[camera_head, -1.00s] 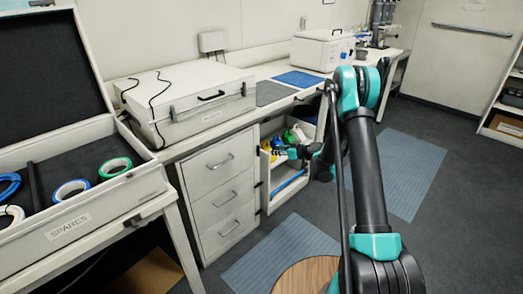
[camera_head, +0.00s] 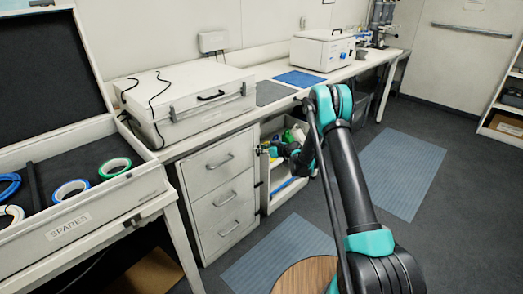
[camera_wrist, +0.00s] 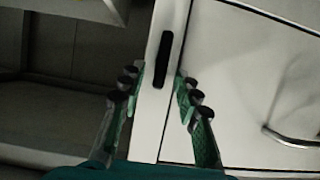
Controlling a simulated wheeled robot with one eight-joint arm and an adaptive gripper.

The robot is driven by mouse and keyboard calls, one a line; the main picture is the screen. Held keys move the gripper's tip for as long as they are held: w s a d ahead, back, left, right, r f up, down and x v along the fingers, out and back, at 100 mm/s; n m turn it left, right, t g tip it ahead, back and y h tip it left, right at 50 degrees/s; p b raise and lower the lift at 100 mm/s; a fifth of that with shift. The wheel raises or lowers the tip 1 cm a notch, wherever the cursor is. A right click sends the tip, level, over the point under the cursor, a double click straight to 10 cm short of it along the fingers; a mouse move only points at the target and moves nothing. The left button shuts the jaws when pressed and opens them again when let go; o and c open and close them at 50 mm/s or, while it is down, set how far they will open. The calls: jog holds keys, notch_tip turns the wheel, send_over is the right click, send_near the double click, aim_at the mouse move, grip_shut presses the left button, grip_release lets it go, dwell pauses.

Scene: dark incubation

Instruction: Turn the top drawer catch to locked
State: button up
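The top drawer catch is a black bar (camera_wrist: 163,60) on the pale upright strip beside the drawer front. In the wrist view it stands nearly upright, along the strip. My gripper (camera_wrist: 158,80) is open, with one finger on each side of the strip and the catch's lower end between the fingertips. I see no clear contact with the catch. The top drawer (camera_head: 217,160) is closed, and its handle shows in the wrist view (camera_wrist: 290,138). In the head view my gripper (camera_head: 264,150) is at the drawer unit's upper right edge, and I cannot make out the catch there.
An open shelf bay (camera_head: 289,182) with bottles lies right of the drawers. The bench top (camera_head: 262,80) runs above, bearing a latched case (camera_head: 185,95) and mats. A spares case (camera_head: 95,215) stands open at the left. Floor mats (camera_head: 285,250) lie in front.

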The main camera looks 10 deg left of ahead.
jog(key=shift+c, duration=0.3)
grip_shut()
jog(key=shift+w+d, duration=0.1)
jog(key=f+m+g+y, duration=0.1)
jog(key=m+y, duration=0.1)
jog(key=m, duration=0.2)
jog(key=w+d+m+g+y, duration=0.1)
jog(key=m+y, duration=0.1)
jog(key=m, duration=0.3)
jog(key=w+f+m+g+y, duration=0.1)
jog(key=m+y, duration=0.1)
jog(key=m, duration=0.2)
jog(key=shift+d+f+g+y, duration=0.25)
jog(key=shift+f+g+y, duration=0.05)
jog(key=shift+f+g, duration=0.1)
jog(key=shift+m, duration=0.3)
dwell(0.4)
